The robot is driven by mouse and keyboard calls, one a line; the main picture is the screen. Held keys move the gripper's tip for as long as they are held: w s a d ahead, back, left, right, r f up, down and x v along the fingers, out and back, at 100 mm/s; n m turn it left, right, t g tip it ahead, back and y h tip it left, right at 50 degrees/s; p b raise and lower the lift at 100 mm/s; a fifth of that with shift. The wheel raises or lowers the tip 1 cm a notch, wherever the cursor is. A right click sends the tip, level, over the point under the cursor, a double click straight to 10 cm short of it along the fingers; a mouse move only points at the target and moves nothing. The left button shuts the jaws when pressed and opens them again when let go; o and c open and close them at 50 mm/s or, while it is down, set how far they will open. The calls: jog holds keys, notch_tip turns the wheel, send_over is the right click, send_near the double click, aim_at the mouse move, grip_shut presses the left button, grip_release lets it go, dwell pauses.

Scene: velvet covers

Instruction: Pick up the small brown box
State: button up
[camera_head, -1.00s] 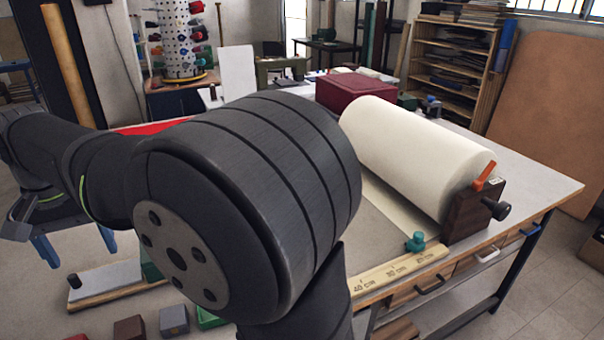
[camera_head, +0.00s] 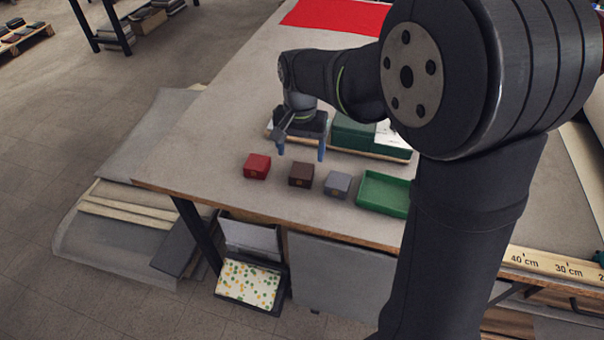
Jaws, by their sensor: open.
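The small brown box (camera_head: 302,174) sits on the table between a red box (camera_head: 257,166) on its left and a grey box (camera_head: 337,184) on its right. My gripper (camera_head: 301,152) points down just behind and above the row of boxes, with its two blue-tipped fingers spread apart. Nothing is between the fingers. How high the fingertips are above the table is hard to tell.
A green tray (camera_head: 384,193) stands right of the grey box. The table's front edge (camera_head: 262,215) runs close before the boxes. A wooden ruler (camera_head: 556,265) lies at the right edge.

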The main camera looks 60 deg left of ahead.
aim_at(302, 170)
jog(key=f, duration=0.7)
jog(key=shift+d+f, duration=0.1)
jog(key=shift+d, duration=0.3)
jog(key=shift+c, duration=0.5)
jog(key=c, duration=1)
